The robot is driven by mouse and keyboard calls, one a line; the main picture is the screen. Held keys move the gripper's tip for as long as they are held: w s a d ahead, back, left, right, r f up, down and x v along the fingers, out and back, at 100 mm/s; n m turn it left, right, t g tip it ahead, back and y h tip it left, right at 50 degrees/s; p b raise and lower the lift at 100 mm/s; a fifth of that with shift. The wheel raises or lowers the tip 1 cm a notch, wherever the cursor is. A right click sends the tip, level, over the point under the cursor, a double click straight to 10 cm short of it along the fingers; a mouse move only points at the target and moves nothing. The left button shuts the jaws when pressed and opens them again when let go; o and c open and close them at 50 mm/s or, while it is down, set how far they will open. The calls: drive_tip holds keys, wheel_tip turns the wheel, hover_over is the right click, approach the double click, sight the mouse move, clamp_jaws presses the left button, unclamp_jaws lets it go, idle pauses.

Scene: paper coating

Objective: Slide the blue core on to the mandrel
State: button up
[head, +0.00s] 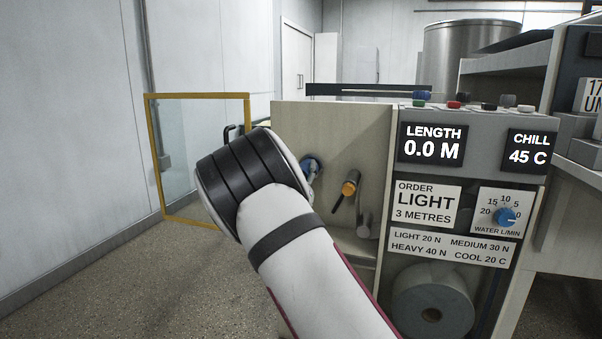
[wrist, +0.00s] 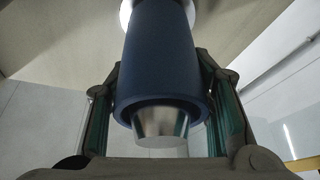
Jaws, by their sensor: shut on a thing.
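The blue core (wrist: 158,60) is a dark blue tube, large in the middle of the wrist view. The mandrel (wrist: 160,126) shows as a tapered metal nose inside and beyond the core's near end, so the core is around it. A pale round flange (wrist: 126,14) shows at the core's far end. My gripper (wrist: 160,82) has a finger on each side of the core and is shut on it. In the head view my arm hides the gripper; a bit of blue (head: 311,163) shows past my wrist at the machine's face.
An orange-ended roller (head: 350,188) sticks out right of the mandrel. Control panel (head: 407,125) displays read 0.0 M and 45 C, and the order card (head: 427,203) reads LIGHT, 3 METRES. A paper roll (head: 432,300) sits low. A yellow-framed clear guard (head: 150,150) stands at left.

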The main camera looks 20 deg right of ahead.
drive_tip(key=shift+w+d, duration=0.3)
drive_tip(key=shift+w, duration=0.05)
drive_tip(key=o, duration=1.2)
drive_tip(key=v, duration=1.2)
drive_tip(key=shift+d, duration=0.15)
